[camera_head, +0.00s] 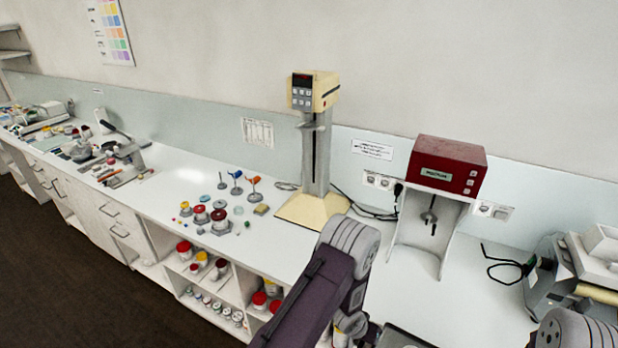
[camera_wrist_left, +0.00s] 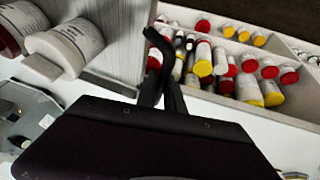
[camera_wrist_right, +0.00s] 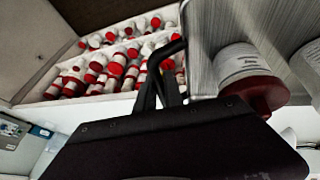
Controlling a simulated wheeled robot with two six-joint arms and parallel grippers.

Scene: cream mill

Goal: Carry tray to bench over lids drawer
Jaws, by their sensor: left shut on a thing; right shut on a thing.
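The tray is a brushed grey metal one with black handles. In the left wrist view the tray (camera_wrist_left: 122,68) fills the upper left, and my left gripper (camera_wrist_left: 172,98) is shut on its black handle (camera_wrist_left: 157,48). In the right wrist view the tray (camera_wrist_right: 205,62) is at upper right, and my right gripper (camera_wrist_right: 158,92) is shut on the other handle (camera_wrist_right: 177,48). White jars with dark red lids (camera_wrist_right: 268,92) stand on the tray. In the head view a strip of the tray (camera_head: 400,339) shows at the bottom edge; the rest is out of frame.
Compartments of red- and yellow-lidded bottles (camera_wrist_left: 248,90) show beside the tray. A long white bench (camera_head: 165,195) holds a cream stand mixer (camera_head: 316,150), a red-topped machine (camera_head: 449,165) and small pots (camera_head: 219,215). Bare bench (camera_head: 430,295) lies before the red machine. Shelves with jars (camera_head: 200,262) are underneath.

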